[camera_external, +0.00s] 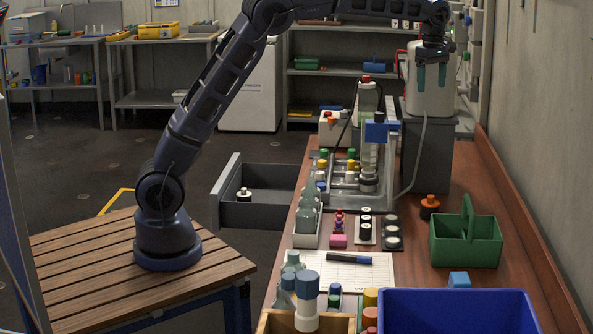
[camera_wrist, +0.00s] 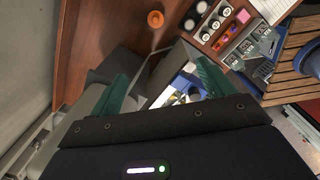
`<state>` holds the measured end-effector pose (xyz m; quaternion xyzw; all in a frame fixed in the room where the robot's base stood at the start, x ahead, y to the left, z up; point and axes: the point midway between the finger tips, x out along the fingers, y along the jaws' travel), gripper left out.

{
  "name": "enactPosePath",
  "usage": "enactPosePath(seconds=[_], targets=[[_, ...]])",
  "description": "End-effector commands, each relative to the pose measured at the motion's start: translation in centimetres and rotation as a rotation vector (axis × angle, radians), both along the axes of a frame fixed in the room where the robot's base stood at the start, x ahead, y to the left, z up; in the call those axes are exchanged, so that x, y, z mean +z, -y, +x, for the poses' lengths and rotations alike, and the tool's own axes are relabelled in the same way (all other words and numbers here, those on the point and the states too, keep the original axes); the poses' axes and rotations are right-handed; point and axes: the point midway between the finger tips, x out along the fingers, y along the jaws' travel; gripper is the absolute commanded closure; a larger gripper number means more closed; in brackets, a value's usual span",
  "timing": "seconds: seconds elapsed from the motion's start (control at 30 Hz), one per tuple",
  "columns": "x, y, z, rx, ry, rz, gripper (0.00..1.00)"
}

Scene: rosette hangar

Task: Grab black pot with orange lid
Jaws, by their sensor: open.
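The black pot with an orange lid (camera_external: 429,207) stands on the brown workbench, left of and behind the green caddy. In the wrist view its orange lid (camera_wrist: 155,19) shows near the top edge, beyond the fingertips. My gripper (camera_external: 431,84) is high above the far part of the bench, in front of a white container. Its two green fingers point down, apart and empty. In the wrist view the open gripper (camera_wrist: 162,74) has nothing between its fingers but the background below. The pot is well apart from the fingers, nearer the external camera and lower.
The green caddy (camera_external: 466,240) and blue bin (camera_external: 457,312) occupy the bench's right front. A grey box (camera_external: 427,155) stands below my gripper, with a hose beside it. A rack apparatus (camera_external: 368,150) is to the left. Black-and-white round pieces (camera_external: 393,232) lie left of the pot.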

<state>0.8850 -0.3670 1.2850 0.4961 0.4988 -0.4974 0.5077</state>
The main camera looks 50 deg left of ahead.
Motion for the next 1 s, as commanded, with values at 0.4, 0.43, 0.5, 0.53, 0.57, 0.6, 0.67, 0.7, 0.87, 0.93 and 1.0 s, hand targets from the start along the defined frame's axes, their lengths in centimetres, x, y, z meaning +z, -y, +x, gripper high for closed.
enactPosePath(seconds=[0.4,0.43,0.5,0.53,0.57,0.6,0.67,0.7,0.87,0.93,1.0], targets=[[-4.1,1.5,0.8,0.041,-0.011,0.011,0.19],[-4.8,1.5,0.8,0.041,-0.012,0.012,0.19],[-6.4,1.5,0.8,0.041,-0.012,0.012,0.19],[-7.0,1.5,0.8,0.040,-0.012,0.012,0.19],[-8.0,1.5,0.8,0.040,-0.012,0.012,0.19],[-9.3,1.5,0.8,0.040,-0.013,0.012,0.19],[-11.4,1.5,0.8,0.040,-0.014,0.013,0.19],[-12.9,1.5,0.7,0.040,-0.014,0.013,0.19],[-19.8,1.4,0.7,0.040,-0.015,0.014,0.19],[-22.9,1.4,0.7,0.041,-0.015,0.014,0.19],[-25.5,1.4,0.7,0.041,-0.014,0.013,0.19]])
